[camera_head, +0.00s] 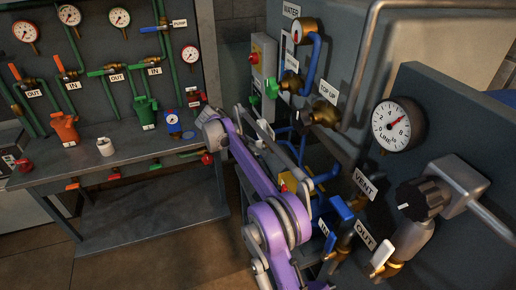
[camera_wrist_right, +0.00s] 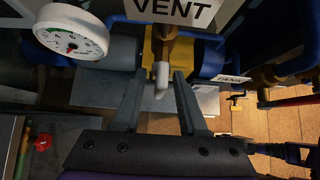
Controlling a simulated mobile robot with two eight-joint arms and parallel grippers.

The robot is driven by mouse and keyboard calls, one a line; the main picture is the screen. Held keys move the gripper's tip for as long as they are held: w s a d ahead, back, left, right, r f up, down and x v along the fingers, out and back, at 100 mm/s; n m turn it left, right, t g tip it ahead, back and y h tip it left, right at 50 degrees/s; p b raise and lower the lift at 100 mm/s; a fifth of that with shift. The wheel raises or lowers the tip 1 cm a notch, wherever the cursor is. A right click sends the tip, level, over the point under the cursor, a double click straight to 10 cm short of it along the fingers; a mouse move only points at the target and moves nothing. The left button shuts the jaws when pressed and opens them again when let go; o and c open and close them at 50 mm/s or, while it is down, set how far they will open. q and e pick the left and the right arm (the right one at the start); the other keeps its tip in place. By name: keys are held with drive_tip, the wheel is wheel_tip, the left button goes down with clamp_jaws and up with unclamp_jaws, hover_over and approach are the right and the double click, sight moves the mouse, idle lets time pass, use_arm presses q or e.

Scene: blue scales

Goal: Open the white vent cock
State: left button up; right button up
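In the right wrist view, the vent cock is a brass valve with a short whitish lever (camera_wrist_right: 161,78) pointing toward the camera, below a VENT label (camera_wrist_right: 175,9). My right gripper (camera_wrist_right: 159,88) is open, one dark finger on each side of the lever tip. I cannot tell whether either finger touches it. In the head view, my purple right arm (camera_head: 268,205) reaches in among the pipes, and its fingertips are hard to make out. A VENT label (camera_head: 365,185) shows right of the arm; I cannot make out the vent lever there. My left gripper is not in view.
A white-levered cock (camera_head: 383,252) by the OUT label and a blue lever (camera_head: 340,208) stand close right of my arm. A LINE gauge (camera_head: 392,126) and black knob (camera_head: 418,200) are farther right. A bench (camera_head: 120,165) with gauges and valves stands left; floor between is clear.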

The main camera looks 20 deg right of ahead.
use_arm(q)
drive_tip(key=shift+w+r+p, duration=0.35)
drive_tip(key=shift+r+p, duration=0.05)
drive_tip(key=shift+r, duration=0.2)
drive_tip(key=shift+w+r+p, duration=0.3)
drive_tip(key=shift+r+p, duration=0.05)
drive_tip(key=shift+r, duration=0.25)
use_arm(e)
drive_tip(key=v, duration=1)
drive_tip(key=shift+a+r, duration=0.25)
drive_tip(key=shift+r, duration=0.05)
